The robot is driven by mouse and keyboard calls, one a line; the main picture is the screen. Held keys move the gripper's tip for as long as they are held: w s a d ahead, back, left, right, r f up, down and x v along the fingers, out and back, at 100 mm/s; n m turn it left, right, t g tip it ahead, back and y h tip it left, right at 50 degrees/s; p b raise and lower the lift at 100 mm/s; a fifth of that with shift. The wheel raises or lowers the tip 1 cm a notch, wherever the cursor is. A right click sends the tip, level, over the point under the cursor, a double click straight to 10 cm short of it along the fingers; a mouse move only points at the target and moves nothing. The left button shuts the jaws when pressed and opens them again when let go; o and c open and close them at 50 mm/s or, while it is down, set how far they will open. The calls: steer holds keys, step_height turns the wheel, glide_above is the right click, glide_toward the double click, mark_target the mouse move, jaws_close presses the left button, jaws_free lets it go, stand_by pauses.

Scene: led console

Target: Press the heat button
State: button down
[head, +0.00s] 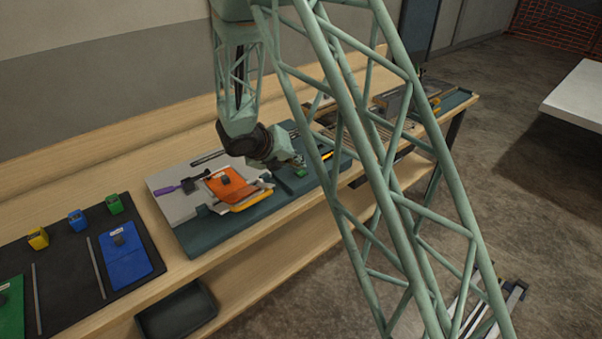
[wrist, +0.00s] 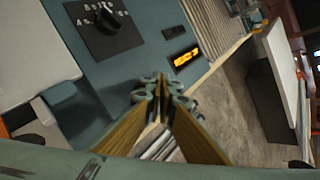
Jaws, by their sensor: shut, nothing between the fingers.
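The teal console panel (head: 318,178) lies under my gripper on the bench, and it also fills the upper part of the wrist view (wrist: 140,60). In the wrist view it carries a black dial knob (wrist: 107,19) with white numbers, a small dark rectangular part (wrist: 174,32) and a lit amber display (wrist: 186,58). I cannot read a heat label, so I cannot tell which part is the heat button. My gripper (wrist: 160,80) is shut and empty, its tips in front of the panel near the display. In the head view my gripper (head: 292,163) is low over the console; contact cannot be told.
Left of the console is a work plate with an orange piece (head: 228,185) and a purple-handled tool (head: 180,187). A black mat (head: 65,262) holds blue, yellow and green items. A dark tray (head: 176,310) sits on the lower shelf.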

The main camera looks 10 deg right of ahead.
mark_target(299, 172)
steer(key=shift+f+b, duration=0.6)
steer(key=shift+f, duration=0.3)
stand_by(1.9)
steer(key=shift+r, duration=0.15)
stand_by(0.3)
steer(key=shift+r+p, duration=0.7)
steer(key=shift+r, duration=0.05)
steer(key=shift+r, duration=0.15)
steer(key=shift+r+p, duration=1.85)
steer(key=shift+r, duration=0.5)
